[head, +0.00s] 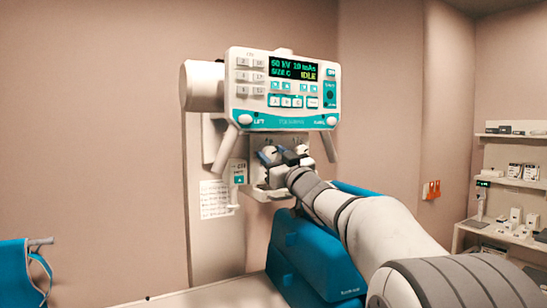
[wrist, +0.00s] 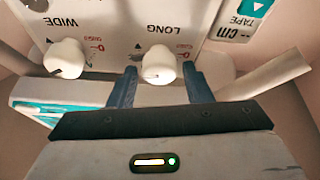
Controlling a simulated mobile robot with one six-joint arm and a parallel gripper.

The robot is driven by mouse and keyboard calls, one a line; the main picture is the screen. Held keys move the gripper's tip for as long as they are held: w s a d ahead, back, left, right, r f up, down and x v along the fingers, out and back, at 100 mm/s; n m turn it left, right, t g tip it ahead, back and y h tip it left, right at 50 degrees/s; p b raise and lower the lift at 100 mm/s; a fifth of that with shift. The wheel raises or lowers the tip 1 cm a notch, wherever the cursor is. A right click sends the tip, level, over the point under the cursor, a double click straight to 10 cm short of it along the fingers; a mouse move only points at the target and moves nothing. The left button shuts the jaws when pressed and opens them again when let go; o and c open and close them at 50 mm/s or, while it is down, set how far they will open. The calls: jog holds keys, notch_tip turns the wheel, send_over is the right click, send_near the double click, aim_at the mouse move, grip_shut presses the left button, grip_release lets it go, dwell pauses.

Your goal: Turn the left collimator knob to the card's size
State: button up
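The left collimator knob (wrist: 158,65), white and round, is under the upside-down word LONG in the wrist view. My gripper (wrist: 160,82) has its two blue fingers on either side of this knob, with small gaps visible, so it looks open around it. The second white knob (wrist: 66,58), by the word WIDE, is left of the fingers there. In the head view my gripper (head: 280,156) is at the collimator front (head: 262,190) below the console; the knobs are mostly hidden. A white printed sheet (head: 215,199) hangs left of it; its text is unreadable.
The console (head: 283,90) with a lit display and two slanted handles is just above my gripper. A tape label (wrist: 236,22) is beside the LONG knob. A blue padded block (head: 310,255) stands below my arm. Shelves (head: 515,182) are at the far right.

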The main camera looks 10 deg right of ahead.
jog(key=shift+o, duration=0.8)
jog(key=shift+s+d+f, duration=0.1)
jog(key=shift+s+f, duration=0.05)
jog(key=shift+s, duration=0.05)
jog(key=b+v, duration=0.2)
jog(key=v, duration=0.5)
jog(key=shift+s, duration=0.2)
